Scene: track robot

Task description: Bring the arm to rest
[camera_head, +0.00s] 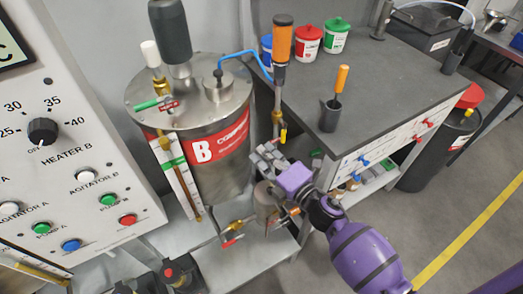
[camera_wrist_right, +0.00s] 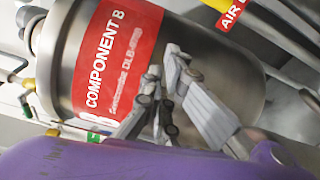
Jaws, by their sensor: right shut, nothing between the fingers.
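My right arm is purple and reaches in from the lower right of the head view. Its gripper (camera_head: 262,158) is grey, shut and empty, in front of the steel tank B (camera_head: 215,173) and close to its right side. In the right wrist view the gripper's fingers (camera_wrist_right: 165,85) come together before the tank's red "COMPONENT B" label (camera_wrist_right: 118,50). I cannot tell how wide the gap between the fingers and the tank is. My left gripper is not in view.
A control panel (camera_head: 75,130) with knobs and buttons stands at the left. A dark-topped bench (camera_head: 365,95) at the right bears coloured tubs and an orange-handled tool in a holder (camera_head: 332,108). Pipes and valves (camera_head: 235,232) lie below the gripper. Floor at the lower right is clear.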

